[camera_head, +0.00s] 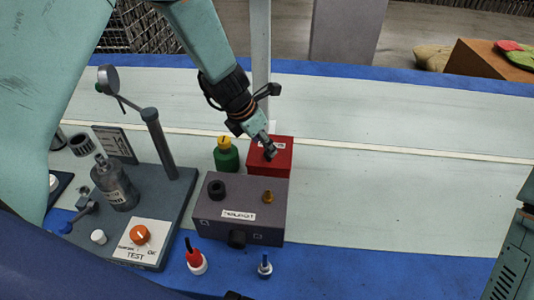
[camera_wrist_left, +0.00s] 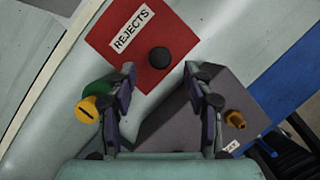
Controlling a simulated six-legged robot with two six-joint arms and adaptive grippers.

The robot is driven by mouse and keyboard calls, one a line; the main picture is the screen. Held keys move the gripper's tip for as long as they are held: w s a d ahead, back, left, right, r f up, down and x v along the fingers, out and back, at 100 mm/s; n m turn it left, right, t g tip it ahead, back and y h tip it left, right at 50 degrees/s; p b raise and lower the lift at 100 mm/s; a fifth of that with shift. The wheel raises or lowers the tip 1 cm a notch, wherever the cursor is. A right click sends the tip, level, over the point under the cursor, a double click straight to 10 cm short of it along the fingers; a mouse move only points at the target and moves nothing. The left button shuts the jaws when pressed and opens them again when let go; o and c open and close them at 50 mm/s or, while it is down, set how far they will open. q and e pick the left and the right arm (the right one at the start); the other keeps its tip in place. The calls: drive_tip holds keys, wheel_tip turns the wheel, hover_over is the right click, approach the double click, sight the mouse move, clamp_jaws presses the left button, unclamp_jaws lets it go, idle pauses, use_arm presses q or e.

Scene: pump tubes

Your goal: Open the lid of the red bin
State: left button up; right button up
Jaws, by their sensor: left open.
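The red bin (camera_head: 283,158) stands on the bench behind the grey box, its lid closed. In the left wrist view its red lid (camera_wrist_left: 182,30) bears a white REJECTS label (camera_wrist_left: 132,28) and a round black knob (camera_wrist_left: 159,57). My left gripper (camera_head: 268,152) is over the lid, pointing down, and partly hides the bin in the head view. In the left wrist view the fingers of my left gripper (camera_wrist_left: 159,75) are open and empty, with the knob just ahead, between the lines of the fingertips. I cannot tell their height above it. My right gripper is not in view.
A green bottle with a yellow cap (camera_head: 226,155) stands close left of the bin. The grey box (camera_head: 240,207) with fittings is in front. A test stand (camera_head: 150,205) is at the left. The bench right of the bin is clear.

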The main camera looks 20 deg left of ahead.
use_arm(q)
drive_tip(key=shift+b+x, duration=0.6)
drive_tip(key=shift+x, duration=1.4)
drive_tip(key=shift+c, duration=0.3)
clamp_jaws()
